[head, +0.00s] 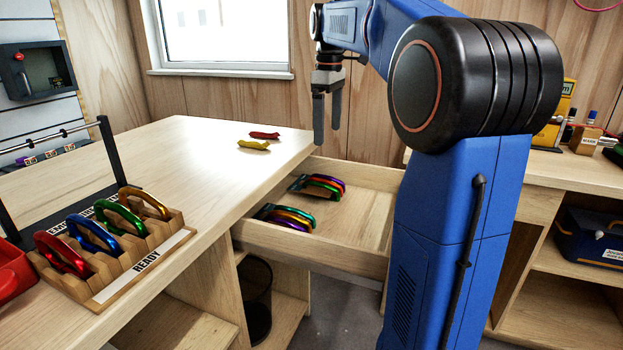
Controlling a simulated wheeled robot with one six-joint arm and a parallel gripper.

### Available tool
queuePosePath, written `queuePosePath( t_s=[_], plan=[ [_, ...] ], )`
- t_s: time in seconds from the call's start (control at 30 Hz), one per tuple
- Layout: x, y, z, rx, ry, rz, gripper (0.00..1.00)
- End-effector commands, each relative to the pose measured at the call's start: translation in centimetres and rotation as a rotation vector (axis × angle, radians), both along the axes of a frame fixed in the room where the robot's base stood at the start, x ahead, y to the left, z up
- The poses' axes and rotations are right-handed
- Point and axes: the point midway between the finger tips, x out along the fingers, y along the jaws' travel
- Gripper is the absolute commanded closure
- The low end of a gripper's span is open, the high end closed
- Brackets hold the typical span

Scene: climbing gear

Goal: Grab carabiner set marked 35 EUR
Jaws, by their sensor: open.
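Two multicoloured carabiner sets lie in the open wooden drawer (375,215). The rear set (325,185) has purple, orange, red and green pieces with a dark card at its left. The front set (288,217) also has several colours and a dark card. No 35 EUR mark is readable on either one, so I cannot tell which set carries it. My gripper (327,122) points down, open and empty, above the drawer's back left area and apart from both sets.
A red piece (264,135) and a yellow piece (254,145) lie near the bench's right edge. A dark bin (257,300) stands below. The drawer's right part is bare.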

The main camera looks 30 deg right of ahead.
Motion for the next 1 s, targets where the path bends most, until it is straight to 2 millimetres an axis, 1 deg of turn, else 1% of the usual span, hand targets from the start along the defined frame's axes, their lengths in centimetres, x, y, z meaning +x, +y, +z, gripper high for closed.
queuePosePath(
  t_s=[0.07,0.17,0.7,0.83,1.0],
  plan=[
    [0.0,0.0,-0.2,0.000,0.000,0.000,0.00],
    [-0.1,0.0,-1.1,0.000,0.001,0.000,0.00],
    [-0.1,0.0,-10.3,0.000,0.003,0.000,0.00],
    [0.0,0.0,-11.7,0.000,0.001,0.000,0.00],
    [0.0,0.0,-12.5,0.000,0.000,0.000,0.00]
  ],
)
